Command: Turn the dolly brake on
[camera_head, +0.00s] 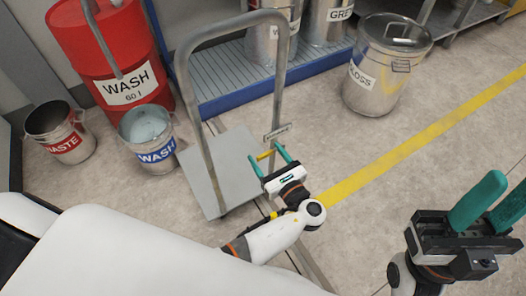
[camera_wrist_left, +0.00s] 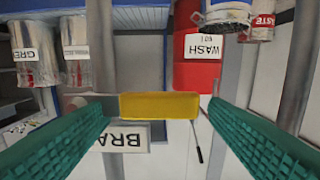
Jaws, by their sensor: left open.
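The dolly (camera_head: 225,165) has a flat grey deck and a tall grey tube handle. A small yellow brake lever (camera_head: 265,155) is on it, near a small label plate (camera_head: 277,132). My left gripper (camera_head: 267,153) is open with its green fingers on either side of the lever. In the left wrist view the yellow lever (camera_wrist_left: 158,106) lies between the fingers, with visible gaps to both. The plate (camera_wrist_left: 125,138) reads "BRA", upside down and partly hidden by a finger. My right gripper (camera_head: 510,180) is at the lower right, away from the dolly, its fingers apart and empty.
A red WASH drum (camera_head: 105,65), a WASH bucket (camera_head: 150,140) and a WASTE bucket (camera_head: 60,132) stand at the left. A blue-edged platform (camera_head: 225,98) with metal cans is behind. A GLOSS can (camera_head: 385,70) stands on the floor. The floor by the yellow line (camera_head: 420,140) is clear.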

